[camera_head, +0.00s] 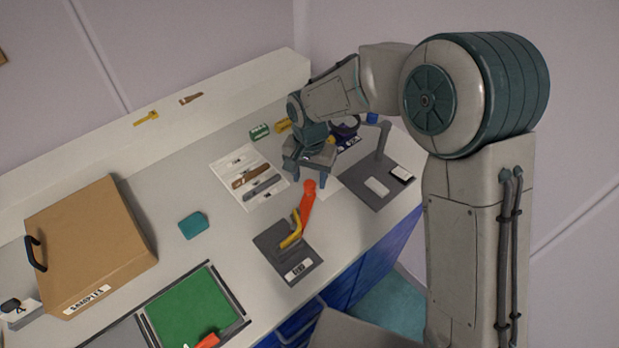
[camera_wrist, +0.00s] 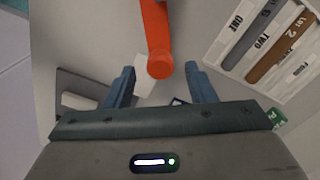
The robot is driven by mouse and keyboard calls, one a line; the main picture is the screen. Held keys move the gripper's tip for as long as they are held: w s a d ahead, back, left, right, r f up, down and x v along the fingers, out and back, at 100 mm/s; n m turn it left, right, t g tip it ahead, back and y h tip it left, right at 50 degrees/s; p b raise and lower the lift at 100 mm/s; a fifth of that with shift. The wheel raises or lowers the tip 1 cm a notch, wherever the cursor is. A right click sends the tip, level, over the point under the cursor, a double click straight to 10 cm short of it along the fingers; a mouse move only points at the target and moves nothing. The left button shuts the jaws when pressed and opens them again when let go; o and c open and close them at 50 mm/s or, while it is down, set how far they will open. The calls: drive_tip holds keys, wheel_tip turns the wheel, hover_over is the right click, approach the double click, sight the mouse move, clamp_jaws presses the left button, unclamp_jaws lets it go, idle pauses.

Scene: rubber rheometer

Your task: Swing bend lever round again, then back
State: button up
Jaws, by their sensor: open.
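The bend lever (camera_head: 306,205) is an orange-red bar on a grey base plate (camera_head: 269,243). A bent yellow piece (camera_head: 292,232) lies along its near end. The lever's free end points toward the back of the bench. My gripper (camera_head: 311,176) is open and empty just beyond that end. In the wrist view the lever (camera_wrist: 156,30) comes down from the top, its rounded end between my two fingertips (camera_wrist: 159,68). I cannot tell whether a finger touches it. The lever's pivot is out of the wrist view.
A white tray of labelled strips (camera_head: 228,164) lies left of my gripper. A dark mat with a grey post (camera_head: 383,140) is at right. A brown case (camera_head: 90,240), a teal block (camera_head: 194,225) and a green mat (camera_head: 190,308) are at left. Bare bench surrounds the teal block.

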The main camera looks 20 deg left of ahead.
drive_tip(key=shift+f, duration=1)
drive_tip(key=shift+c, duration=0.3)
clamp_jaws()
